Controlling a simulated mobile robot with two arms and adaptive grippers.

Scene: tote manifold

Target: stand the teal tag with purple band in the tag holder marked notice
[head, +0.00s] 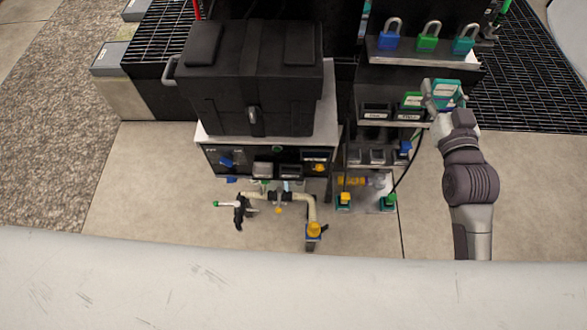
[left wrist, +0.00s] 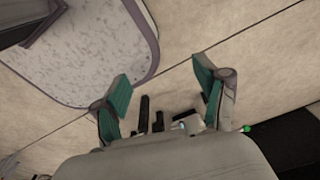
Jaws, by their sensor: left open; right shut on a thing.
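My right gripper (head: 443,96) is at the upper right of the head view, at the right end of a shelf with small black tag holders (head: 375,112). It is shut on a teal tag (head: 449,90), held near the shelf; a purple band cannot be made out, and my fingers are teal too. A green and white tag (head: 412,100) stands just left of the gripper, by another holder (head: 407,115). The holder labels are too small to read. My left gripper (left wrist: 161,75) shows only in the left wrist view, open and empty above the floor.
Blue, green and teal padlocks (head: 428,38) stand on a ledge above the tag shelf. A big black case (head: 250,80) sits left of it on a panel with pipes and valves (head: 290,197). Black grating (head: 530,85) lies at the right.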

